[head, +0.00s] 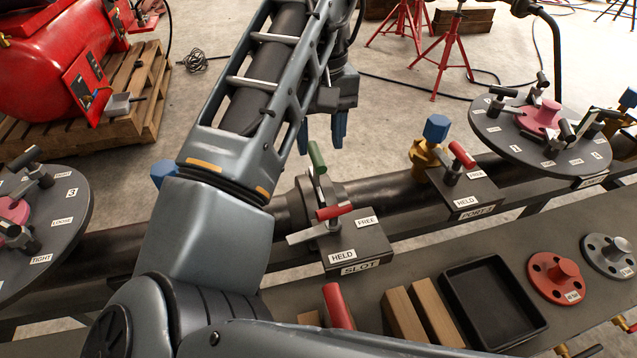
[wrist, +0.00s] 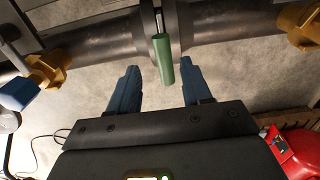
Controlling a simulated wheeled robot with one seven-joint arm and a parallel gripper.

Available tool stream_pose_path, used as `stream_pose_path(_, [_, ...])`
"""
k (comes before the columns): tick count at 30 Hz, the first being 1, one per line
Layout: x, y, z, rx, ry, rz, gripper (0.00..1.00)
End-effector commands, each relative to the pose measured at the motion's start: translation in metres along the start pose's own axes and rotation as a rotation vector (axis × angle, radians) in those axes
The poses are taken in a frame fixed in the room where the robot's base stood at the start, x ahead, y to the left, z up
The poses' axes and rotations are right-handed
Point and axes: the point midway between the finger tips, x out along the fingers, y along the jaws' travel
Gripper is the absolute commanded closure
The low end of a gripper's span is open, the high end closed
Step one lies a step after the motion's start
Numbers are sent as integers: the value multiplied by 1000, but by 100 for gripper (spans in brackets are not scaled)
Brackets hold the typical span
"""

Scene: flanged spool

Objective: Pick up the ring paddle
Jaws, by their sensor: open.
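A paddle with a green handle (head: 317,157) stands in the slot in the dark pipe, its handle pointing up. I take it for the ring paddle; its plate is hidden between the flanges. In the wrist view the green handle (wrist: 163,62) lies between the lines of my two blue fingers, with clear gaps on both sides. My gripper (wrist: 160,68) is open and holds nothing. In the head view my gripper (head: 338,128) shows just up and right of the green handle, partly behind my arm.
A second red handle (head: 338,306) sticks up on the bench. A black tray (head: 493,302) and a round labelled table (head: 545,135) stand right. Yellow fittings (wrist: 52,68) flank the pipe.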

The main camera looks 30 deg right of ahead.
Motion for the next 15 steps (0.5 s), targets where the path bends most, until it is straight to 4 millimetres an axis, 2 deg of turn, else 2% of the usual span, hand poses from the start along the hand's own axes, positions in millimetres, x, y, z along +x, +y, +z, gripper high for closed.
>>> stream_pose_path(11, [34,-3,1,-1,-2,-1,51])
stream_pose_path(15, [54,-7,2,-2,-2,-2,51])
